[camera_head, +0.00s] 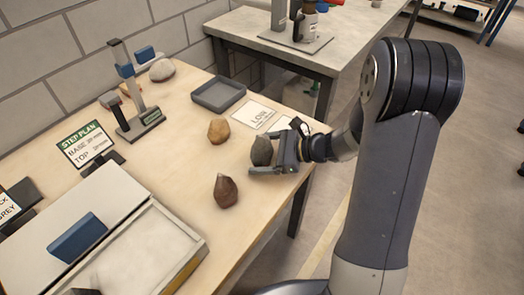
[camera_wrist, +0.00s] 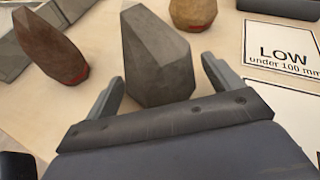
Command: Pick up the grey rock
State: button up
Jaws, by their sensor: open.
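The grey rock (camera_head: 262,151) stands on the wooden table near its right edge, beside my arm. In the wrist view the grey rock (camera_wrist: 155,55) is faceted and upright, just ahead of and partly between my fingers. My gripper (camera_head: 264,168) is open around the rock's near side, low over the table. In the wrist view my gripper (camera_wrist: 165,85) shows its two fingers spread wide, one at each side of the rock's lower part. I cannot tell whether either finger touches it.
A brown rock (camera_head: 225,191) stands left of the gripper and a tan rock (camera_head: 218,131) behind it. A LOW card (camera_head: 253,114), a dark tray (camera_head: 218,93) and a height gauge (camera_head: 140,115) lie farther back. A sand tray (camera_head: 150,250) fills the front left.

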jog(key=shift+c, duration=0.5)
jog(key=c, duration=1.3)
